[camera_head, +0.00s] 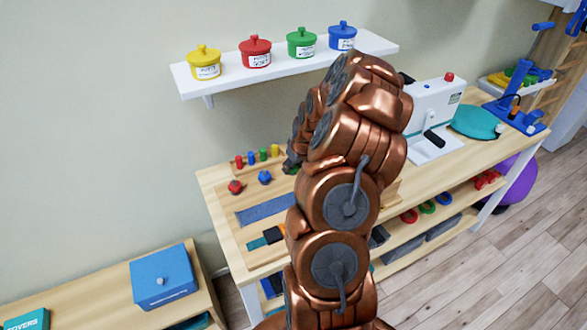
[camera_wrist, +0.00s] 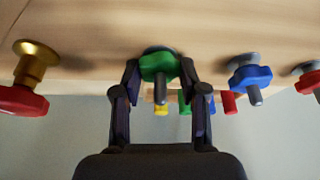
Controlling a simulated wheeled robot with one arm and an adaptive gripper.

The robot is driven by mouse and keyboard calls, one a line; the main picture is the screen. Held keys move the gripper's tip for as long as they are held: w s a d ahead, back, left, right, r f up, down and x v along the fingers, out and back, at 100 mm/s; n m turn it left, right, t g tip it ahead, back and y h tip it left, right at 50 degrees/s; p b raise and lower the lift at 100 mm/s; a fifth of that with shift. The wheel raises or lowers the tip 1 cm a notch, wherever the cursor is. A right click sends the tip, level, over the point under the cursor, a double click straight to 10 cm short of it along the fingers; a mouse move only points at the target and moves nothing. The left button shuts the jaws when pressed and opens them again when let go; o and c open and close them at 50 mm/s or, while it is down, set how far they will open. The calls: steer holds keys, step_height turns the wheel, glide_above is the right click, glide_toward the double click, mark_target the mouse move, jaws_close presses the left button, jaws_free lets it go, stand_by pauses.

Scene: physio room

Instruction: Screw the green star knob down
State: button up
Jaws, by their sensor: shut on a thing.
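The green star knob (camera_wrist: 158,66) is between the two fingers of my gripper (camera_wrist: 157,75) in the wrist view, with a grey threaded stud showing at its middle. My gripper is shut on it, one finger on each side. A grey base shows just behind the knob against the wooden bench top (camera_wrist: 100,30); I cannot tell how far down the knob sits. In the head view my copper-coloured arm covers most of the gripper and nearly all of the green knob.
A blue star knob (camera_wrist: 249,78) and a red one (camera_wrist: 308,83) stand to the right in the wrist view. A red knob on a brass stem (camera_wrist: 28,75) is at left. Coloured pegs (camera_head: 257,156) stand behind; a shelf with lidded pots (camera_head: 301,43) hangs above.

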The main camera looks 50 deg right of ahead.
steer(key=shift+f+m+b, duration=0.1)
steer(key=shift+m+b, duration=0.6)
steer(key=shift+b, duration=0.25)
steer(key=shift+h, duration=0.3)
steer(key=o, duration=1.2)
steer(key=shift+a, duration=0.1)
steer(key=shift+c, duration=0.2)
steer(key=shift+r, duration=0.25)
steer(key=v, duration=1.1)
steer(key=shift+r, duration=0.35)
